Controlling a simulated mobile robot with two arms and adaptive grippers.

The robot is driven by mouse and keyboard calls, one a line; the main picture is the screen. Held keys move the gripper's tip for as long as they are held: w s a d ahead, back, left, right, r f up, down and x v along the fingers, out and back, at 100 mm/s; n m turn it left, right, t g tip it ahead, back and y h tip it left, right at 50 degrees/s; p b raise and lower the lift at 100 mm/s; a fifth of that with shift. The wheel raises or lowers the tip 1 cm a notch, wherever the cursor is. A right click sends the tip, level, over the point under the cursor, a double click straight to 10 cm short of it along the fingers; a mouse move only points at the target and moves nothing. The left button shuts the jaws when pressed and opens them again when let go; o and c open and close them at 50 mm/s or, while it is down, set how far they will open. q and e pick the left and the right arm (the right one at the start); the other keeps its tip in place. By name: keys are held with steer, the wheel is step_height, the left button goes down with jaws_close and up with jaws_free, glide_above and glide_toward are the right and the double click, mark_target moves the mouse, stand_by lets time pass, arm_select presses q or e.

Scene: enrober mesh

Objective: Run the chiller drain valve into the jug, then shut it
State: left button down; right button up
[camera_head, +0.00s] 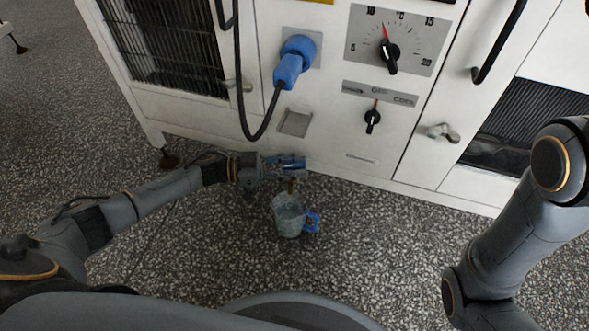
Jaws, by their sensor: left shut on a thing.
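The white chiller cabinet (335,145) fills the top of the view. My left gripper (298,166) is at its lower front edge, shut on a blue part that looks like the drain valve handle (290,161). A short brass-coloured spout (290,186) shows just under the gripper. The jug (287,217), clear or grey with a blue handle (312,221) on its right, stands on the floor below the spout. I cannot tell whether liquid is running or how full the jug is. My right arm is at the right, but its gripper is out of view.
A blue plug (292,62) with a hanging black cable loop (244,110) is on the panel above my left gripper. A temperature dial (390,55) and a smaller knob (373,118) sit to its right. The speckled floor (390,240) around the jug is clear.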

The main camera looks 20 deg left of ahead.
arm_select(q)
steer(key=m+g+b, duration=0.2)
steer(key=g, duration=0.1)
steer(key=shift+w+a+f+g+h+b, duration=0.1)
steer(key=shift+f+g+h+b, duration=0.2)
steer(key=shift+h, duration=0.1)
steer(key=shift+r+m+g+b, duration=0.2)
steer(key=shift+m+g+b, duration=0.9)
steer(key=shift+g, duration=0.3)
steer(key=c, duration=1.4)
jaws_free()
steer(key=shift+a, duration=0.15)
steer(key=a, duration=1.1)
steer(key=shift+w+a, duration=0.15)
steer(key=shift+a, duration=0.2)
